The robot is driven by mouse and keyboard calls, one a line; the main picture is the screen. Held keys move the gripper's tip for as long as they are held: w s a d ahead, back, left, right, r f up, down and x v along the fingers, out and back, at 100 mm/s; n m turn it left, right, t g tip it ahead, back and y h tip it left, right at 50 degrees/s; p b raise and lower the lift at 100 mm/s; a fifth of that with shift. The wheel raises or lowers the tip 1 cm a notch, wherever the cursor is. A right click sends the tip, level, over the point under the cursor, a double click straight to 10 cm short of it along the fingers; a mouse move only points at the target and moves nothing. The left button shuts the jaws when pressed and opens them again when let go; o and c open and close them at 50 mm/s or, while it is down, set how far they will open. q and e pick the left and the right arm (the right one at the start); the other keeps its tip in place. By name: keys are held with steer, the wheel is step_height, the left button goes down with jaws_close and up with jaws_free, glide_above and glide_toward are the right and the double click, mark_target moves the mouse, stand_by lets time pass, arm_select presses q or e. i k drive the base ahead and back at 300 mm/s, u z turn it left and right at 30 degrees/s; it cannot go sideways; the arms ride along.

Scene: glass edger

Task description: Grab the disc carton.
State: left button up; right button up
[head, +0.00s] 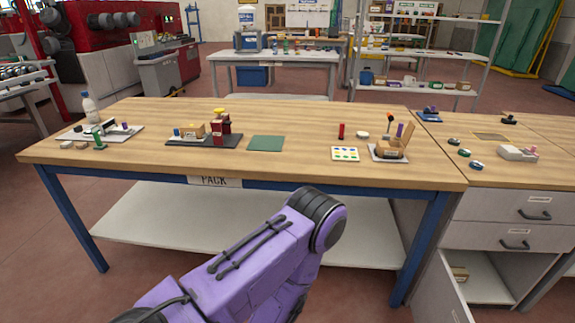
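I cannot tell for sure which item is the disc carton. A small open cardboard carton (390,149) stands on a light tray at the right end of the wooden packing table (300,117), with a purple item at it. A smaller tan cardboard box (193,128) sits on a dark base beside a dark red device (220,123), left of the middle. Neither of my grippers shows. One purple arm of mine is in the foreground, below the table's front edge, apart from both boxes.
A green mat (267,143), a card with coloured dots (345,153) and a red cylinder (341,131) lie between the boxes. A clear bottle (91,108) stands at the left end. A drawer cabinet (510,213) adjoins on the right, its lower door open.

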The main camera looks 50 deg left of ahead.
mark_target(199, 134)
steer(key=u, duration=2.2)
steer(key=i, duration=0.65)
steer(key=z, duration=0.3)
